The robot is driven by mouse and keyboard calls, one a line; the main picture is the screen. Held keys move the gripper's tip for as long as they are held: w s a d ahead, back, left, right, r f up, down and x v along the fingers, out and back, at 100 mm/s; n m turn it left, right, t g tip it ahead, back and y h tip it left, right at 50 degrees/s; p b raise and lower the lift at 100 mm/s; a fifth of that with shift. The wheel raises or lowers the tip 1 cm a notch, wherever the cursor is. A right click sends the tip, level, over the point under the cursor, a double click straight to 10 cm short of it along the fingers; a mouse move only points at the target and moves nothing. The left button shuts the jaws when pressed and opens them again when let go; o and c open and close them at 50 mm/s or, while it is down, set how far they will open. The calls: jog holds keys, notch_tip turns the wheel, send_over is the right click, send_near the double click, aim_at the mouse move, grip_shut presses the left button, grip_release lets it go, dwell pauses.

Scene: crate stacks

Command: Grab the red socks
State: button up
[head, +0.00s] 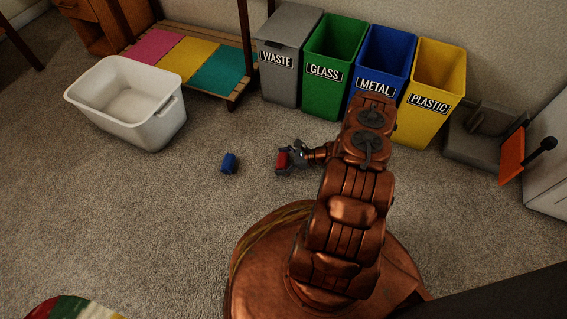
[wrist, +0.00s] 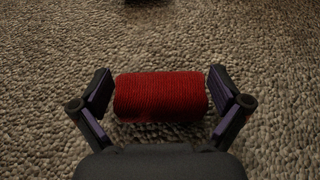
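The red socks (wrist: 160,97) are a rolled knit bundle lying on the carpet, seen in the middle of the wrist view. In the head view the red socks (head: 282,161) show small, left of my arm's end. My gripper (wrist: 160,92) is open, with one finger on each side of the roll. Narrow gaps show between the fingers and the roll's ends. In the head view my gripper (head: 291,158) is low, close to the floor at the socks, and partly covers them.
A blue roll (head: 229,163) lies on the carpet left of the red socks. A white empty basket (head: 163,128) stands further left. Waste (head: 282,83), glass (head: 318,100), metal (head: 398,66) and plastic (head: 421,112) bins line the wall behind. Carpet in front is clear.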

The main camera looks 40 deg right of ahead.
jog(key=c, duration=0.8)
jog(key=shift+r, duration=0.1)
